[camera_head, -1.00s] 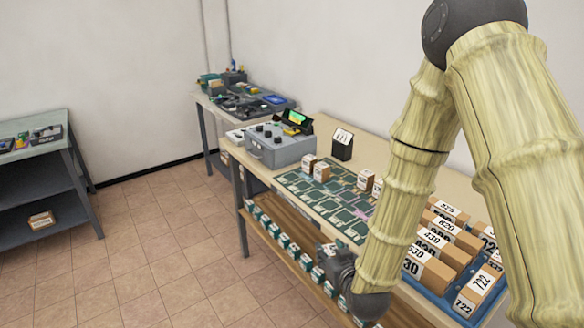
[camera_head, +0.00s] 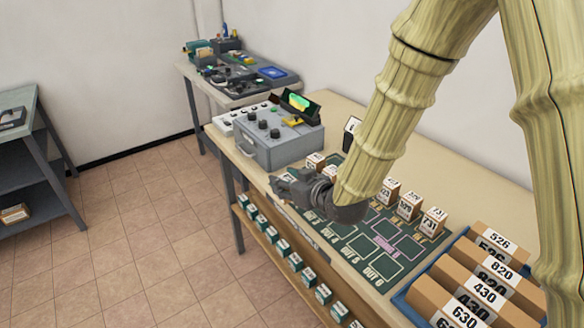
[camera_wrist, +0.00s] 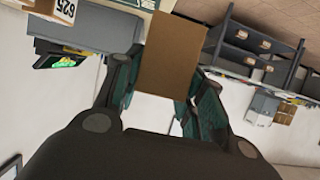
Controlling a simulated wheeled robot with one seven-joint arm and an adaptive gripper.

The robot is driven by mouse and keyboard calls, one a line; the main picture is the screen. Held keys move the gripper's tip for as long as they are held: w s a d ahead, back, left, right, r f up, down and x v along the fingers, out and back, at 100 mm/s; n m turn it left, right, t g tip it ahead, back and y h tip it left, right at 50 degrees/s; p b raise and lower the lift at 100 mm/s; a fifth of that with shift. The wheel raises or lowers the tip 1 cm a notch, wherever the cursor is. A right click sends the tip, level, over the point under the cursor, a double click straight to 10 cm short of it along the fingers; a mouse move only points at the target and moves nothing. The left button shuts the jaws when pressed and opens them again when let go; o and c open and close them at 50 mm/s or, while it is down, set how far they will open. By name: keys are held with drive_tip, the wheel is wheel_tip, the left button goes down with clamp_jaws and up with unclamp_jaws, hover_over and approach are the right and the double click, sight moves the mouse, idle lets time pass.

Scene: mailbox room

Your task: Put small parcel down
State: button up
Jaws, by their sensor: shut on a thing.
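My gripper (camera_head: 288,187) is over the front edge of the table, beside the dark sorting mat (camera_head: 345,238). In the wrist view my gripper (camera_wrist: 165,85) is shut on a plain brown small parcel (camera_wrist: 170,55), which sits between the two dark green fingers. In the head view the held parcel is hidden behind the gripper and forearm. Several small numbered parcels (camera_head: 409,205) stand along the back of the mat. The front cells of the mat, marked OUT, are bare.
A grey control box (camera_head: 280,145) with knobs and a green-lit screen stands left of the mat. A blue tray (camera_head: 402,298) of larger numbered boxes is at the right. A shelf below holds several small boxes (camera_head: 283,248).

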drive_tip(key=w, duration=0.4)
drive_tip(key=w+d+p, duration=0.1)
drive_tip(key=w, duration=0.3)
drive_tip(key=w+f+p, duration=0.1)
drive_tip(key=w, duration=0.3)
drive_tip(key=shift+d, duration=0.3)
drive_tip(key=shift+f+p, duration=0.65)
drive_tip(key=shift+f, duration=1.2)
drive_tip(key=shift+f, duration=0.2)
drive_tip(key=o, duration=1)
drive_tip(key=shift+o, duration=0.2)
drive_tip(key=shift+r, duration=0.1)
drive_tip(key=shift+r, duration=0.15)
drive_tip(key=b+v, duration=0.2)
drive_tip(key=v, duration=1)
